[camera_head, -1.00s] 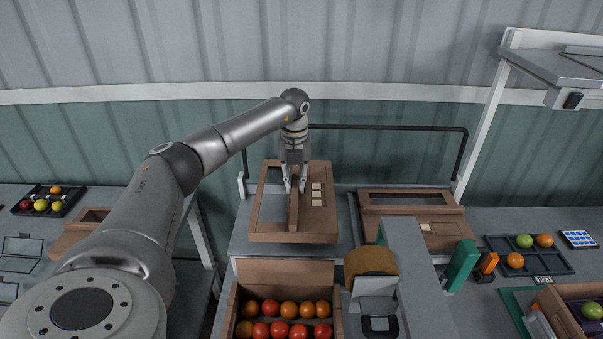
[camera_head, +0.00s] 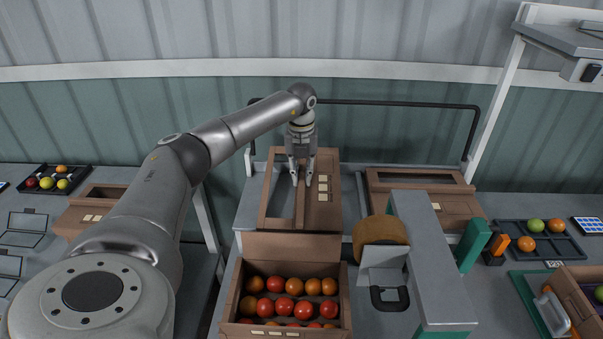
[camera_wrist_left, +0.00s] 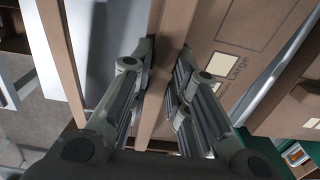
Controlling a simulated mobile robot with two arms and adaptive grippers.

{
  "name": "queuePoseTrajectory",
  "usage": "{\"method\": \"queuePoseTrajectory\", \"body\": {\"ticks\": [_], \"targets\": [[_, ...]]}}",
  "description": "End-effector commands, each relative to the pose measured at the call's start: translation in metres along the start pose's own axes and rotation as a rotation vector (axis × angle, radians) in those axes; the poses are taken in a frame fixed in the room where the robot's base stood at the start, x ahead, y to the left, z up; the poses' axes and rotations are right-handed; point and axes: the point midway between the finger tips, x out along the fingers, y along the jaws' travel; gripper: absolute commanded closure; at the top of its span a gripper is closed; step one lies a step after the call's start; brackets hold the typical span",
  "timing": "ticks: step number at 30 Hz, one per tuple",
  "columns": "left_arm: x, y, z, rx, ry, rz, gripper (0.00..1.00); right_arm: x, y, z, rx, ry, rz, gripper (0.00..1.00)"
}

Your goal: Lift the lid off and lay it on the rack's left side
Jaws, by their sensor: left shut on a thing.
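The brown lid (camera_head: 323,213) has a long window and several pale labels. It is over the left part of the grey rack (camera_head: 247,214), behind the open tomato crate (camera_head: 230,297). My left gripper (camera_head: 302,182) points down and is shut on the lid's raised middle bar. In the left wrist view the fingers (camera_wrist_left: 160,85) are on both sides of the bar, and the lid (camera_wrist_left: 225,35) reads "Large". I cannot tell whether the lid touches the rack. My right gripper is not in view.
Another brown lidded box (camera_head: 452,205) is on the right part of the rack. A black rail (camera_head: 400,103) runs behind. A grey stand with a tan roll (camera_head: 380,230) is right of the crate. Fruit trays (camera_head: 540,240) are at the far right.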

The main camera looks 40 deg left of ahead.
Motion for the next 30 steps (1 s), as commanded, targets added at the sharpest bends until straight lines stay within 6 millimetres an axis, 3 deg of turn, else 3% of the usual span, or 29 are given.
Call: {"method": "queuePoseTrajectory", "body": {"ticks": [1,7,8,13,27,28,30], "targets": [[0.0176,0.0019,-0.0080,0.004,0.026,0.020,1.00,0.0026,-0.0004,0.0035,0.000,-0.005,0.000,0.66],[0.0184,0.0006,-0.0086,0.005,0.028,0.019,1.00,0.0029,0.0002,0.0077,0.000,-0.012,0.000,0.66],[0.0185,0.0005,-0.0087,0.005,0.028,0.019,0.79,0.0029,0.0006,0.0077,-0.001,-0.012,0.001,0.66],[0.0189,0.0000,-0.0091,0.006,0.029,0.019,0.57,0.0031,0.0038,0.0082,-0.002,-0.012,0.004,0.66],[0.0179,0.0011,-0.0080,0.007,0.025,0.020,0.57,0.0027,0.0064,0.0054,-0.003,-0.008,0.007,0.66],[0.0180,0.0012,-0.0080,0.007,0.025,0.021,0.49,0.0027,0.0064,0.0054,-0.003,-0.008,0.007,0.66],[0.0179,0.0015,-0.0079,0.006,0.025,0.021,0.51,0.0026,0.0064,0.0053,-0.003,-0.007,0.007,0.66]]}}
